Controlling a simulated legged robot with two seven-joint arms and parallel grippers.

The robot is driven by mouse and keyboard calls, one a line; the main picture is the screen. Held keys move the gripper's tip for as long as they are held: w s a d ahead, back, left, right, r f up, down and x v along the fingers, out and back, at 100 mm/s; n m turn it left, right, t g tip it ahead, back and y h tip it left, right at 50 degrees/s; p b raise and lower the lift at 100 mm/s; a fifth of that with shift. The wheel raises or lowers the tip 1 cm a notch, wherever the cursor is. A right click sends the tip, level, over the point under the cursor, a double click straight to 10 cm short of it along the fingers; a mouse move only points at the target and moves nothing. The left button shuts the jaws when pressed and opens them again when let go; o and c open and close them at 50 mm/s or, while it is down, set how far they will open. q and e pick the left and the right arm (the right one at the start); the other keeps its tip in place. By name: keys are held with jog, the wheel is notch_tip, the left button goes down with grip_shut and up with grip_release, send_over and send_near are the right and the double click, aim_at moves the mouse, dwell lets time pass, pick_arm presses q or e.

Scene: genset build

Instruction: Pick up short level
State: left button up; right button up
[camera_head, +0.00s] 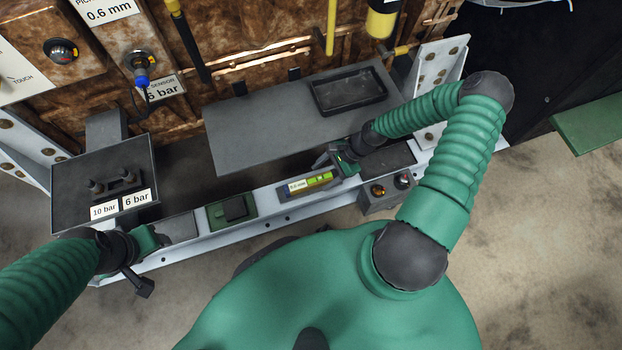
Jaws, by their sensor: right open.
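The short level (320,180) is a small bar with a yellow-green vial and a white label at its left end. It lies in a dark holder on the pale rail in front of me. My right gripper (333,164) is open at the right end of the level, with its fingers close around or above that end. I cannot tell whether they touch it. My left gripper (148,262) is at the lower left, near the left end of the rail and away from the level. Its fingers are partly hidden, and its opening is unclear.
A grey shelf (250,130) with an empty black tray (348,92) lies behind the level. A green block (232,210) sits left on the rail (270,203). A control box (380,195) is at right. A left tray (75,180) holds parts labelled 10 bar and 6 bar.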

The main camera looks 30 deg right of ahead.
jog(key=shift+w+a+f+b, duration=0.15)
jog(key=shift+w+a+b, duration=0.05)
jog(key=shift+a, duration=0.3)
jog(key=shift+w+a+f+b, duration=0.1)
jog(key=shift+w+a+b, duration=0.1)
jog(key=shift+a, duration=0.3)
jog(key=b+x, duration=0.2)
jog(key=shift+s+a+f, duration=0.1)
jog(key=shift+a+f, duration=0.1)
jog(key=shift+f, duration=0.1)
jog(key=shift+a, duration=0.1)
jog(key=shift+r, duration=0.2)
grip_shut()
